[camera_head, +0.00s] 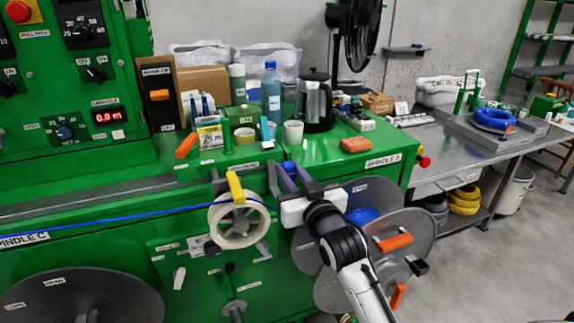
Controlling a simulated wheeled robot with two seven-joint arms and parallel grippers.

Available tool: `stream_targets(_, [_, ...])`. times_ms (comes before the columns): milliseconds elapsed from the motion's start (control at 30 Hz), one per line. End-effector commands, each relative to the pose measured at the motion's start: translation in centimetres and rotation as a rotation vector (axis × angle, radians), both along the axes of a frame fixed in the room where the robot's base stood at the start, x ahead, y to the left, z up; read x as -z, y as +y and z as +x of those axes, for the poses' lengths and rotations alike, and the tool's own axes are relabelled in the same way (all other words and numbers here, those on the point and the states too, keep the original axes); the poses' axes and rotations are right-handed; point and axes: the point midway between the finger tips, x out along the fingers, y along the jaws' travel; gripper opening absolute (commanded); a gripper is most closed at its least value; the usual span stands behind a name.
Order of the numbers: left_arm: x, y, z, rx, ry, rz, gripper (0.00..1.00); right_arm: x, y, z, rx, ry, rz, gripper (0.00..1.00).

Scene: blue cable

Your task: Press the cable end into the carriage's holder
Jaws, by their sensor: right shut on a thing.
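The blue cable (110,221) runs in from the left edge, nearly level, across the green machine front to a pale guide wheel (225,238) with a yellow piece (235,186) above it. The cable passes the top of the wheel towards my right gripper (281,177). That gripper is shut on the cable near its end, just right of the wheel. Its fingers and white body hide the cable end and the exact grip. I cannot make out the carriage's holder clearly; a purple part shows between the fingers. My left gripper is not in view.
The large grey reel of spindle A (408,222) stands right behind my right arm. The green top carries a kettle (315,100), a blue bottle (271,92), a white cup (293,132) and an orange block (355,144). A dark reel (80,295) is at lower left.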

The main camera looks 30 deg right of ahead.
Motion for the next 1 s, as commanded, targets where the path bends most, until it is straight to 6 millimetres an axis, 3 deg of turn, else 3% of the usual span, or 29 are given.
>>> stream_targets(600, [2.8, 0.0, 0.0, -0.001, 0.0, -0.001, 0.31, 3.4, 0.1, -0.1, -0.001, 0.0, 0.0, 0.0])
stream_targets(1000, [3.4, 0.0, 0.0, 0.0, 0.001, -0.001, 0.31, 3.8, 0.1, -0.1, -0.001, -0.001, 0.0, 0.0])
